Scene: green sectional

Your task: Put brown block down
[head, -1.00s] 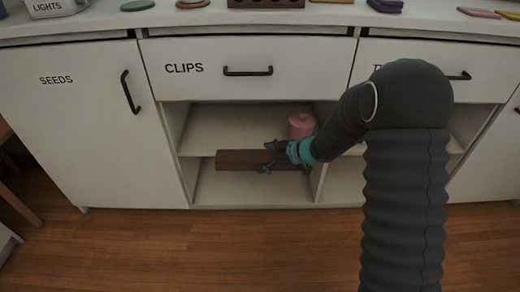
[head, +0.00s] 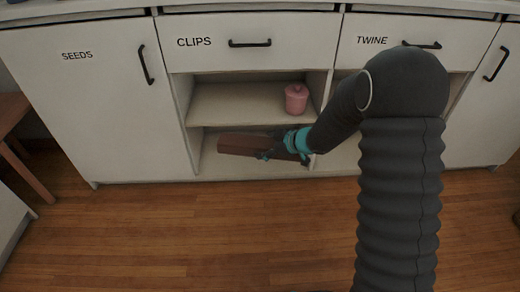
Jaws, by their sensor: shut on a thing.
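The brown block (head: 245,145) is a long dark-brown bar lying crosswise in the lower left open compartment of the cabinet. My gripper (head: 275,146), with teal and black parts, comes in from the right and is shut on the block near its right end. The block is below the middle shelf and above or on the compartment floor (head: 240,169); I cannot tell whether it touches. My gripper hides part of the block's right side.
A pink lidded jar (head: 297,98) stands on the middle shelf (head: 235,104) above the block. An upright divider is right of the compartment. The SEEDS door (head: 95,110) is at left, and the CLIPS drawer (head: 245,43) above. A wooden stool (head: 15,125) stands far left.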

